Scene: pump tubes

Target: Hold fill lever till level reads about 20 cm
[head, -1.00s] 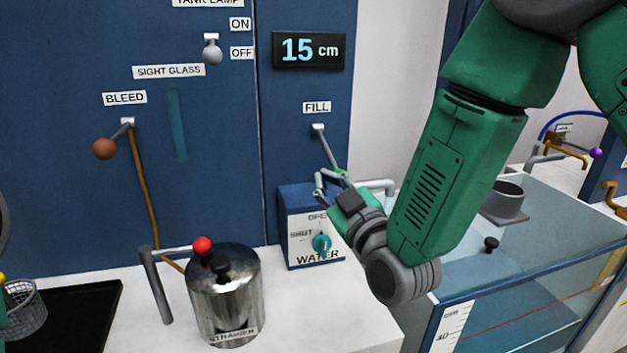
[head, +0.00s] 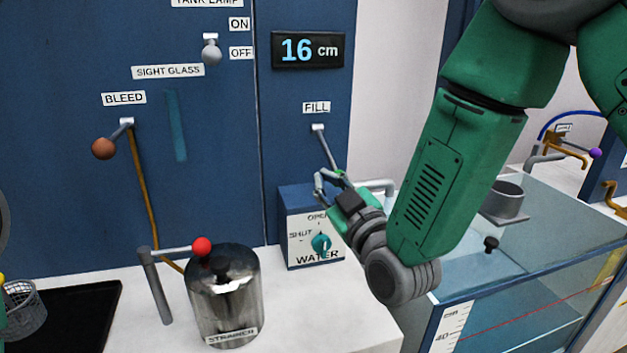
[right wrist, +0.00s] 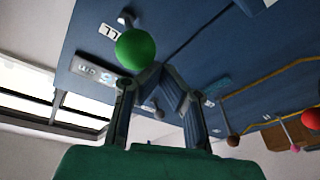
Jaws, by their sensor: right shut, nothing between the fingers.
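The fill lever (head: 326,150) hangs down and to the right from its mount under the FILL label on the blue panel. Its green ball knob shows large in the right wrist view (right wrist: 136,50), beside the fingertips; in the head view it is mostly hidden. My right gripper (head: 327,180) is shut with nothing between its fingers, its tips against or very near the knob; contact is hard to tell. The level display (head: 308,50) reads 16 cm. The glass tank (head: 540,265) stands at the right, partly behind my right arm. My left gripper is not in view.
The water box (head: 300,258) with a teal knob (head: 321,244) sits just below my right gripper. A steel strainer (head: 225,300) and a red-knobbed lever (head: 201,246) stand on the white counter to the left. The bleed lever (head: 104,148) is on the left panel.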

